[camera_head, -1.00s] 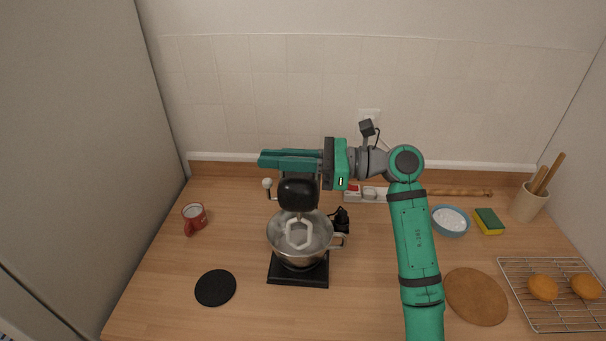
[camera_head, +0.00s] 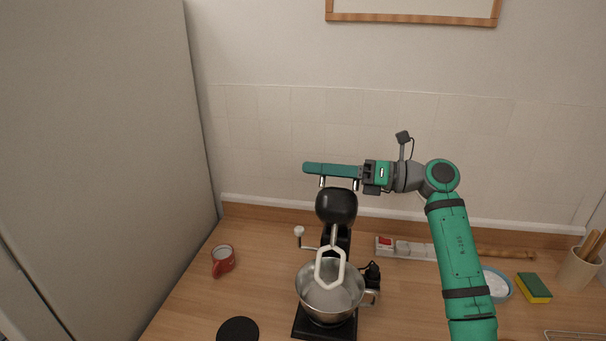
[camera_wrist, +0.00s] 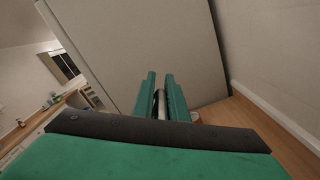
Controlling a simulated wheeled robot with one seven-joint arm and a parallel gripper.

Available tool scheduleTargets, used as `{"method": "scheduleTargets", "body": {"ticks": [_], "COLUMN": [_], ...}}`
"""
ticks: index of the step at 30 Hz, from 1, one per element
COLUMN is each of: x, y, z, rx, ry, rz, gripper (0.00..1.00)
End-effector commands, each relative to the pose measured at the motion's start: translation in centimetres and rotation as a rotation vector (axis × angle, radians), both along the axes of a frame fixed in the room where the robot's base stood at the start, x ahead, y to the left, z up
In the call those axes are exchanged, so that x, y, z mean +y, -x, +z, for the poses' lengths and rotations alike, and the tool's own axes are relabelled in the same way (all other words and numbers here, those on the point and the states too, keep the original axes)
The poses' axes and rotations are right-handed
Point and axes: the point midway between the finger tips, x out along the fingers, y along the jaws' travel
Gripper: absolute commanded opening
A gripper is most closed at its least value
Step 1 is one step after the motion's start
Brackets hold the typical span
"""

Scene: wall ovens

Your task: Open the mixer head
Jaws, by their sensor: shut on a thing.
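The black mixer head (camera_head: 336,207) is tilted up on its stand, above and behind the steel bowl (camera_head: 306,297). The white beater (camera_head: 329,268) hangs from it at a slant, its lower end at the bowl's mouth. The black base (camera_head: 312,327) stands on the counter. My gripper (camera_head: 320,168) is at the top of the mixer head, its fingers pointing left. Small metal posts show just under the fingers. In the wrist view, the fingers (camera_wrist: 160,85) are shut around a silver bar (camera_wrist: 160,103), which looks like a handle on the head.
A red mug (camera_head: 223,262) stands left of the mixer and a black round mat (camera_head: 238,330) lies in front. A power strip (camera_head: 405,248), a blue bowl (camera_head: 498,285), a sponge (camera_head: 534,288) and a utensil pot (camera_head: 577,268) are to the right. The wall is close behind.

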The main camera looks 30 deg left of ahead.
Motion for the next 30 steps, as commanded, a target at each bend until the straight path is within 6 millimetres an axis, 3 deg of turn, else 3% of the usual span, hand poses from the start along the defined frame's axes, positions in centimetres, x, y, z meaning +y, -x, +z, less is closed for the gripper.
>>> {"method": "scheduleTargets", "body": {"ticks": [15, 16, 18, 30], "x": [-0.7, -0.7, -0.7, -1.5], "y": [-0.7, -0.7, -0.7, -0.9], "z": [-0.1, -0.1, -0.1, 0.0], "rx": [0.011, 0.011, 0.012, 0.012], "ry": [0.007, 0.007, 0.006, 0.006], "rz": [-0.015, -0.015, -0.014, -0.013], "gripper": [0.0, 0.2, 0.29, 0.29]}}
